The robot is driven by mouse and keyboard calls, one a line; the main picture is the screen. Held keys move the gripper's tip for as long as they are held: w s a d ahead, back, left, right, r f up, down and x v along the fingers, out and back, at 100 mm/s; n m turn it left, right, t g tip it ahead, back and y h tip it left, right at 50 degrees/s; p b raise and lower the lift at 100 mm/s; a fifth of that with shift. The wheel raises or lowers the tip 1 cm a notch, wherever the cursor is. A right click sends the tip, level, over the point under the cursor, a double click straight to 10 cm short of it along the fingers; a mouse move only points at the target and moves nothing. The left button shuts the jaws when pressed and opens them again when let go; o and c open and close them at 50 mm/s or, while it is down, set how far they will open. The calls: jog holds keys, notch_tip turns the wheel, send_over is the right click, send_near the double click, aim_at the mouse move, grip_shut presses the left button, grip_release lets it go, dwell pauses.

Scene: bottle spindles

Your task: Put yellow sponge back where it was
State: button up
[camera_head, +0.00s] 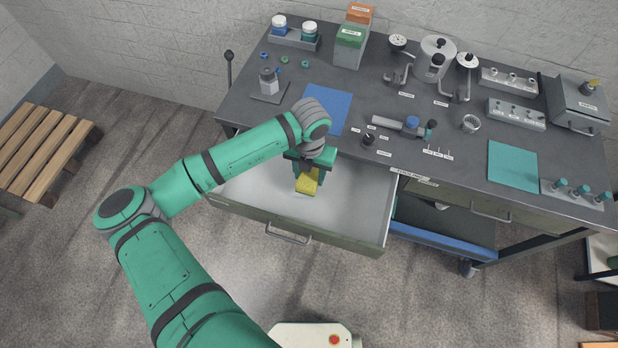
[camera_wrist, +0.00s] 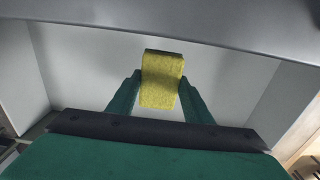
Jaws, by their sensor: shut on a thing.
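The yellow sponge (camera_head: 307,184) is at my gripper's fingertips, low inside the open drawer (camera_head: 350,212). My gripper (camera_head: 311,168) points down into the drawer. In the wrist view the sponge (camera_wrist: 162,82) sits between the two green fingers of my gripper (camera_wrist: 160,92), which are shut on it, one on each side. A darker strip shows along the sponge's far edge. I cannot tell whether the sponge touches the drawer floor. The drawer (camera_wrist: 95,75) looks otherwise empty around it.
The grey workbench (camera_head: 400,165) above the drawer holds a blue mat (camera_head: 329,108), a teal mat (camera_head: 512,166), bottles and several metal fixtures. The bench's front edge runs close behind my gripper. The drawer's front wall and handle (camera_head: 287,236) stand nearer. A wooden bench (camera_head: 42,152) is far left.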

aim_at(309, 175)
jog(key=shift+a+f, duration=0.1)
jog(key=shift+f, duration=1.55)
jog(key=shift+f, duration=0.2)
jog(key=o, duration=1.1)
notch_tip(309, 175, up, 12)
jog(key=shift+w+r, duration=0.15)
jog(key=shift+r, duration=0.1)
